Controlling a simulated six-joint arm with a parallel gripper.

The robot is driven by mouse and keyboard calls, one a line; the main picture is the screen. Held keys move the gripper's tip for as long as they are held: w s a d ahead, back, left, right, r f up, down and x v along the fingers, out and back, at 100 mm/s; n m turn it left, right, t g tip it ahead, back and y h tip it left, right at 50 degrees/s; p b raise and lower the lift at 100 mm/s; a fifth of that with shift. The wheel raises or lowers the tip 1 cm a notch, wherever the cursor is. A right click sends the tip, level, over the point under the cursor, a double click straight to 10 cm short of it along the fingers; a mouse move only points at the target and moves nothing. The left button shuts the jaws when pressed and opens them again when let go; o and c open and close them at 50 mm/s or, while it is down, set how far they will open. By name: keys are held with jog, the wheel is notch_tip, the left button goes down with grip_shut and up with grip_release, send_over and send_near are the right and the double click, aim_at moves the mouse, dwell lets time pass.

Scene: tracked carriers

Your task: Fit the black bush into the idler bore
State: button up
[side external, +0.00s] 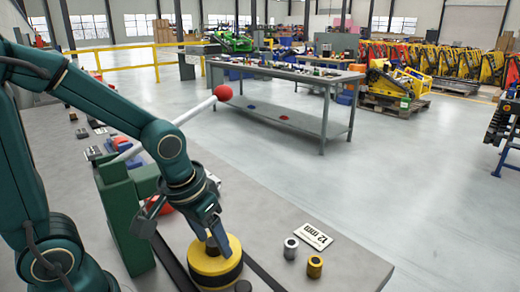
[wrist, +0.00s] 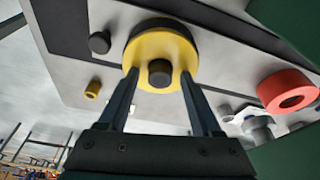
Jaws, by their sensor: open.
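The yellow idler (side external: 213,268) with a black band lies flat below my gripper. In the wrist view its yellow face (wrist: 148,47) fills the upper middle. A short black cylinder, seemingly the black bush (wrist: 160,73), stands at the centre of that face, where the bore is. Its lower part is hidden, so I cannot tell how deep it sits. My gripper (wrist: 160,77) is open, with one finger on each side of the bush and a gap showing. In the side view my gripper (side external: 211,243) points down over the idler's middle.
A dark round peg (wrist: 100,42) stands beside the idler. A steel bush (side external: 291,248) and a brass-coloured bush (side external: 315,266) stand right of it, near a "12 mm" card (side external: 313,236). A red ring (wrist: 288,91) lies on the other side, near a green post (side external: 126,225).

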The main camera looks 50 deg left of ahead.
aim_at(201, 262)
jog(key=a+v, duration=0.1)
jog(key=v, duration=1.1)
jog(key=shift+s+d+f+m+t+h, duration=0.1)
jog(key=shift+s+d+f+m+t, duration=0.3)
jog(key=shift+f, duration=0.2)
jog(key=shift+s+d+f+m+t+h, duration=0.1)
jog(key=shift+s+d+f+m+t, duration=0.3)
jog(key=shift+f, duration=0.2)
jog(key=shift+s+d+f+m+t+h, duration=0.1)
jog(key=shift+s+d+f+m+t, duration=0.2)
jog(key=shift+s+d+f+t, duration=0.25)
